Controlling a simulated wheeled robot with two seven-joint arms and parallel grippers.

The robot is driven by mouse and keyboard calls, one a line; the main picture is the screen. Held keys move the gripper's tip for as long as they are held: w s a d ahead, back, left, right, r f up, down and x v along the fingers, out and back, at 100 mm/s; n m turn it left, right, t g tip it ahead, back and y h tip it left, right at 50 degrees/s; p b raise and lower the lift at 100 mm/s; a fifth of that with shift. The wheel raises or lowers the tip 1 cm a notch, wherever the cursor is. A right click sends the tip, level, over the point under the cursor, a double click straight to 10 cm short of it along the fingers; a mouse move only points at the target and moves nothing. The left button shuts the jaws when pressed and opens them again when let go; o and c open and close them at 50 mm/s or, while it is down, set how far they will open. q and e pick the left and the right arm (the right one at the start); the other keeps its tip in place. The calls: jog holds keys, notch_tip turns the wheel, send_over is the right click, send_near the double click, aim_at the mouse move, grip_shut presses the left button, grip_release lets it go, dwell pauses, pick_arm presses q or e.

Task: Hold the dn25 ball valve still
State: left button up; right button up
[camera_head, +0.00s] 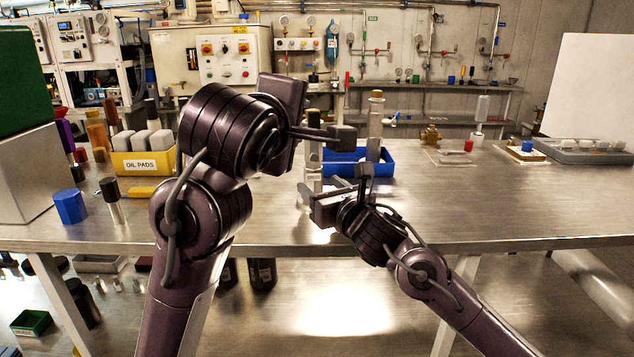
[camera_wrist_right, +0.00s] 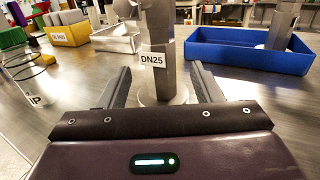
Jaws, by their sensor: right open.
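The DN25 ball valve (camera_wrist_right: 161,35) stands upright on a round base in the right wrist view, with a white DN25 label on its body. In the head view the valve (camera_head: 313,166) is partly hidden behind my grippers. My right gripper (camera_wrist_right: 161,78) is open, with one finger to each side of the valve's lower body and visible gaps. In the head view my right gripper (camera_head: 320,188) is low at the valve. My left gripper (camera_head: 335,135) is up near the valve's top; its jaw opening and any contact are hidden by the angle.
A blue bin (camera_head: 374,160) stands just behind the valve, with a tall metal part in it. A yellow oil pads box (camera_head: 142,163) and a blue block (camera_head: 70,206) are at left. A grey tray (camera_head: 583,153) is at far right. The bench's right front is clear.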

aim_at(310, 175)
jog(key=shift+x, duration=3.15)
jog(key=shift+c, duration=0.5)
grip_shut()
jog(key=shift+c, duration=0.3)
grip_release()
grip_shut()
